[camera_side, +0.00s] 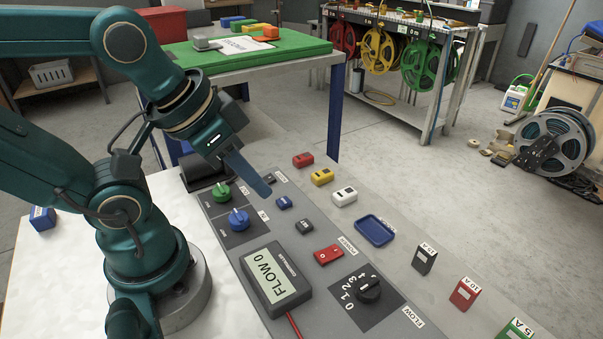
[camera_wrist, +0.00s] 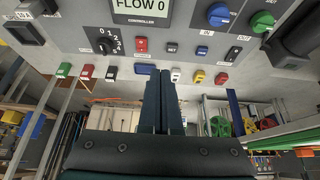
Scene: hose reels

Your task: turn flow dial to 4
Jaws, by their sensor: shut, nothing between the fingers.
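The flow dial (camera_side: 368,289) is a black knob on a dark square plate with white numbers around it, at the front right of the grey panel. It also shows at the upper left in the wrist view (camera_wrist: 104,47). Which number its pointer faces is too small to tell. The controller display (camera_side: 273,278) reads FLOW 0, and its lower part shows at the top of the wrist view (camera_wrist: 141,7). My gripper (camera_side: 264,189) is shut and empty. It hangs over the back of the panel, apart from the dial. The wrist view shows its fingers (camera_wrist: 164,75) pressed together.
A red power switch (camera_side: 328,255) lies between the display and dial. Green (camera_side: 222,194) and blue (camera_side: 239,219) knobs sit at the panel's left. A blue tray (camera_side: 375,231) and several coloured blocks line its far side. A green-topped table (camera_side: 240,50) stands behind.

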